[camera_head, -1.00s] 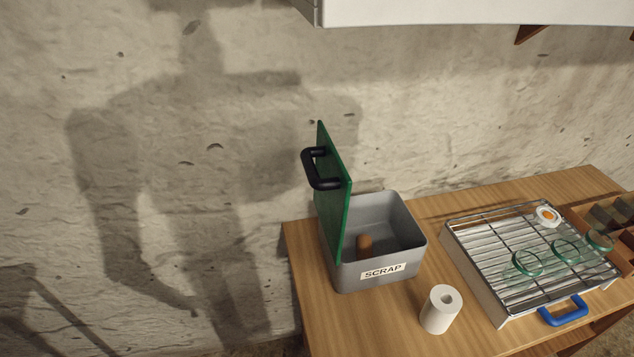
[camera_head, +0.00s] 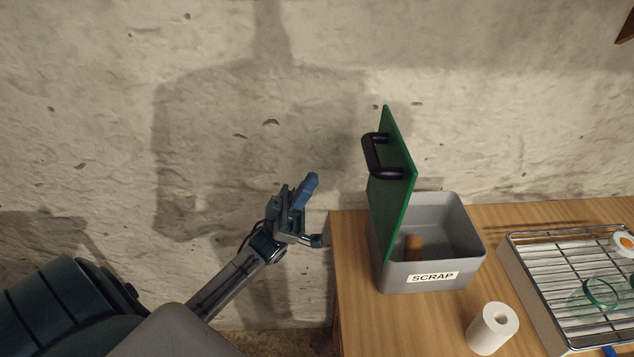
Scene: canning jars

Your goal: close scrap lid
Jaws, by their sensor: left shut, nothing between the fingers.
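The grey scrap bin (camera_head: 448,276) stands on the left part of the wooden table, with a SCRAP label on its front. Its green lid (camera_head: 400,190) stands upright, open, along the bin's left side. A black handle (camera_head: 372,158) sticks out from the lid's left face. A brown cylindrical thing (camera_head: 413,246) is inside the bin, partly hidden by the lid. My left gripper (camera_head: 311,186) is shut and empty, left of the lid and apart from it, with its fingers pointing up. My right gripper is not in view.
A white paper roll (camera_head: 492,328) stands on the table (camera_head: 362,300) in front of the bin. A wire rack tray (camera_head: 535,290) with green glass rings (camera_head: 600,294) is at the right. The stone wall is behind. The space between gripper and lid is clear.

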